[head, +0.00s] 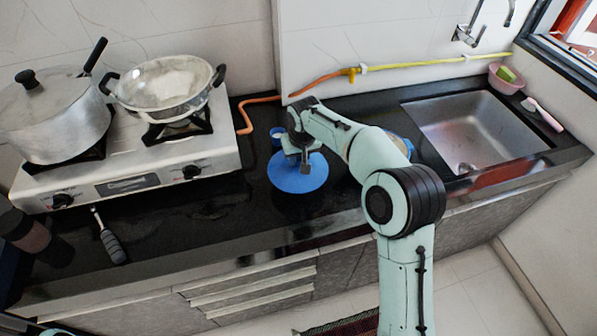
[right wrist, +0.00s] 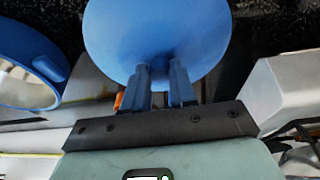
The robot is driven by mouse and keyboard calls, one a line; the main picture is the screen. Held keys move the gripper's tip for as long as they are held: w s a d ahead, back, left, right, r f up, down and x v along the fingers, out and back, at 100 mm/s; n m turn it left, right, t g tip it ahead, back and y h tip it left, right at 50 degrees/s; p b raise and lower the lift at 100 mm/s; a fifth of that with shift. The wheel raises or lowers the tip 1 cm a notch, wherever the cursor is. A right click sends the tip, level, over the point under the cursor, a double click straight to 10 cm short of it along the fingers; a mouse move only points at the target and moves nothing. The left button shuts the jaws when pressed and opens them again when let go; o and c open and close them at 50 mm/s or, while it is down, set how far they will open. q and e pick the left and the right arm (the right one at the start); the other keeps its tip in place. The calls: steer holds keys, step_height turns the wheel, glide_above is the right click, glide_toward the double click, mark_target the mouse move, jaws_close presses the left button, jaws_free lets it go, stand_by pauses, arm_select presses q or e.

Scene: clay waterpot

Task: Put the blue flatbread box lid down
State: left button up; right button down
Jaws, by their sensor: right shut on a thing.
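The blue flatbread box lid (head: 305,181) is a round blue disc over the black counter, in front of the hose and right of the stove. My right gripper (head: 304,163) is above it, with its fingers shut on the middle of the lid. In the right wrist view the lid (right wrist: 155,35) spreads out beyond the fingers of the right gripper (right wrist: 160,85). I cannot tell whether the lid touches the counter. A blue round rim (right wrist: 52,98) shows at the left of the right wrist view; its full shape is cut off. My left gripper is out of view.
A stove (head: 215,155) with a lidded pot (head: 55,120) and a wok (head: 165,85) stands at left. A dark-handled tool (head: 111,246) lies in front. An orange hose (head: 244,118) runs behind. The sink (head: 480,130) is at right.

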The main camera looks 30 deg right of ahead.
step_height(320, 180, down, 6)
steer(key=shift+r+b, duration=0.1)
steer(key=shift+b, duration=0.2)
steer(key=shift+f, duration=0.2)
steer(key=c, duration=0.9)
jaws_free()
steer(key=shift+r, duration=0.1)
steer(key=v, duration=1.1)
steer(key=shift+w+r+p, duration=0.1)
steer(key=shift+r+p, duration=0.05)
steer(key=shift+p, duration=0.15)
steer(key=shift+r, duration=0.45)
